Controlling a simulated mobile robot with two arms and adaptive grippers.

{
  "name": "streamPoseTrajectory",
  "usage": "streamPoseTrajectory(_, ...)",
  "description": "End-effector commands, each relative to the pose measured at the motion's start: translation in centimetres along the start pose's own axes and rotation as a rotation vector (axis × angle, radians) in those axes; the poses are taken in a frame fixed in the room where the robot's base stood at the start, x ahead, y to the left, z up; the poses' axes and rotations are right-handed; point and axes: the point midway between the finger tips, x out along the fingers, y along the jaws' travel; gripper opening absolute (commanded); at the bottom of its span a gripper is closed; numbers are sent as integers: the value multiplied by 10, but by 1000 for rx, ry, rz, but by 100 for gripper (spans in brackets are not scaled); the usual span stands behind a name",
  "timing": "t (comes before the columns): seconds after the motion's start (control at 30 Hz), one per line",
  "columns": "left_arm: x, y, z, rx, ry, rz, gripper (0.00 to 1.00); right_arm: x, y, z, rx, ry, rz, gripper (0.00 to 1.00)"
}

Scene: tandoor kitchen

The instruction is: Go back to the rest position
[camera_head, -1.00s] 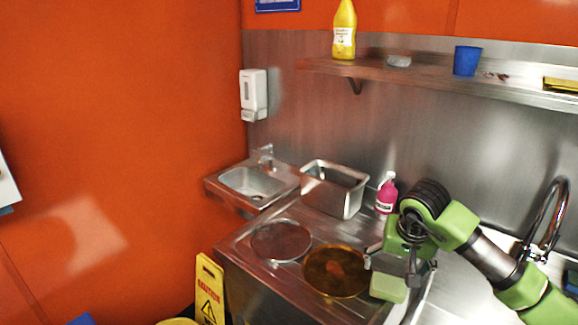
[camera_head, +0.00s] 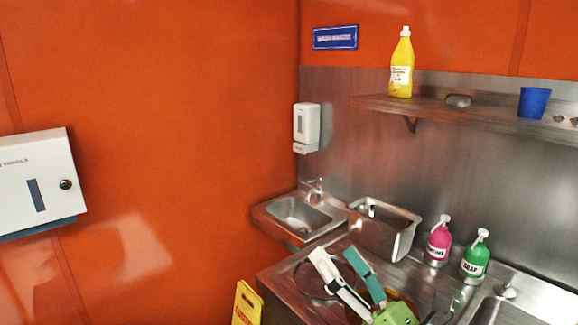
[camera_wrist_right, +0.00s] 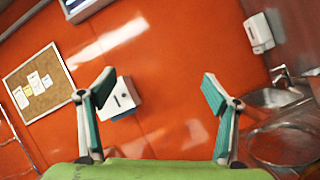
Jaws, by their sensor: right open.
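My right gripper (camera_head: 337,259) is in the lower middle of the head view, over the counter. Its two fingers stand apart and point up and away, with nothing between them. In the right wrist view the same gripper (camera_wrist_right: 158,84) is open and empty, facing the orange wall. My left gripper is in neither view.
A steel counter (camera_head: 290,268) carries a steel bin (camera_head: 385,228), a pink bottle (camera_head: 438,243) and a green bottle (camera_head: 475,256). A small hand sink (camera_head: 298,215) is at the corner. A yellow caution sign (camera_head: 247,303) stands at the counter's left end. A shelf (camera_head: 440,110) is above.

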Motion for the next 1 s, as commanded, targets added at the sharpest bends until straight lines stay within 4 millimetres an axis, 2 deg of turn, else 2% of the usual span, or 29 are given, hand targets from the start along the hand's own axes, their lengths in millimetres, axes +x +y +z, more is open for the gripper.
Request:
streamPoseTrajectory(0.03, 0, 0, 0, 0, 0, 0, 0, -12, -21, 8, 167, -66, -104, 81)
streamPoseTrajectory(0.1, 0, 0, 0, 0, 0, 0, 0, -32, -55, 14, 396, -160, -253, 81)
streamPoseTrajectory(0.17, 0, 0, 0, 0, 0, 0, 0, -56, -84, 12, 587, -243, -384, 81)
streamPoseTrajectory(0.2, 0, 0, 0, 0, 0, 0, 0, -75, -103, 7, 711, -299, -474, 81)
streamPoseTrajectory(0.27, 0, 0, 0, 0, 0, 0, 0, -106, -128, -7, 893, -384, -610, 81)
streamPoseTrajectory(0.3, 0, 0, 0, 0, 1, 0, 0, -129, -142, -19, 1009, -443, -705, 81)
streamPoseTrajectory(0.37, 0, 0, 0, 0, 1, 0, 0, -167, -158, -41, 1174, -533, -848, 81)
streamPoseTrajectory(0.4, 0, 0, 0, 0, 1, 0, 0, -192, -165, -57, 1273, -593, -944, 81)
streamPoseTrajectory(0.53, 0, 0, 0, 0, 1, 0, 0, -270, -165, -111, 1536, -777, -1240, 81)
streamPoseTrajectory(0.6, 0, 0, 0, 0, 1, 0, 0, -304, -155, -136, 1637, -862, -1379, 81)
streamPoseTrajectory(0.7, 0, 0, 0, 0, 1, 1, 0, -345, -136, -165, 1736, -968, -1555, 81)
streamPoseTrajectory(0.93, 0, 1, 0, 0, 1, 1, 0, -416, -76, -210, 1858, -1173, -1913, 81)
streamPoseTrajectory(0.97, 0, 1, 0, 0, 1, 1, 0, -423, -72, -215, 1862, -1194, -1949, 81)
streamPoseTrajectory(1.0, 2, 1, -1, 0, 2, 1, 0, -424, -85, -226, 1854, -1187, -1944, 81)
